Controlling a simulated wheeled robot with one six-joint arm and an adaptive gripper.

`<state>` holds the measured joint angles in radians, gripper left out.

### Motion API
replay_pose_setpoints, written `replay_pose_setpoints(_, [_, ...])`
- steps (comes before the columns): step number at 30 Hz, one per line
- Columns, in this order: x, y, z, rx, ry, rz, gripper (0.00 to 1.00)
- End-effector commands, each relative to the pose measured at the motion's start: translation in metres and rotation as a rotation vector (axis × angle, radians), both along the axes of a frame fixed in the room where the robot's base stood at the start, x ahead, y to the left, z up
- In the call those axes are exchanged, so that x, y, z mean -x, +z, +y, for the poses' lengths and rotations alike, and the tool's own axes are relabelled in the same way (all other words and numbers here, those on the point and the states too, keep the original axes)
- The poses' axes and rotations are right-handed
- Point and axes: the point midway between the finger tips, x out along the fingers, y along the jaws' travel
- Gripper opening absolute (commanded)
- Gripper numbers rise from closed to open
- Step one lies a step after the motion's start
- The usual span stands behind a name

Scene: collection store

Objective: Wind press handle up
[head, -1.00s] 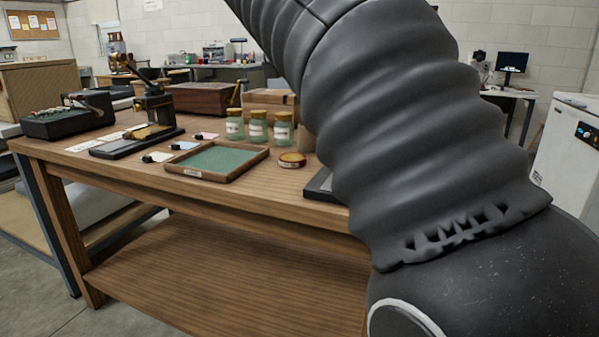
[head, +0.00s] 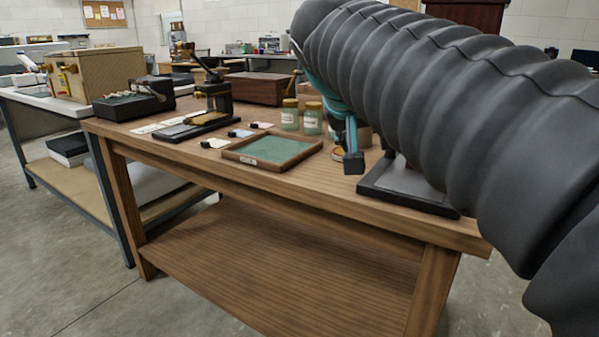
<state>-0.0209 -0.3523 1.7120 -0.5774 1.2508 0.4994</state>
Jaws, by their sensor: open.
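A small dark press (head: 216,97) stands towards the back left of the wooden table, behind a black base plate (head: 168,133). A dark lever handle (head: 202,64) slants up and left from its top, with a brown part at its upper end. My gripper (head: 352,160), teal and black, hangs over the table's right part, well to the right of the press and clear of the handle. My arm hides much of it. Its jaws are open, and I see nothing held in them.
A green-lined wooden tray (head: 272,150) lies between press and gripper. Glass jars (head: 290,116) stand behind it. A black box device (head: 135,101) sits left of the press. A dark flat-topped unit (head: 405,185) lies at the table's right. The floor at front left is clear.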

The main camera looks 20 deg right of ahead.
Motion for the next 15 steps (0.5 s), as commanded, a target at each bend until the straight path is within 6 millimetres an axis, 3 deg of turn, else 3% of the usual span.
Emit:
replay_pose_setpoints(7, [0.014,-0.033,0.013,-0.036,0.080,0.044,0.49])
replay_pose_setpoints(15, [0.022,-0.049,0.021,-0.056,0.122,0.064,0.49])
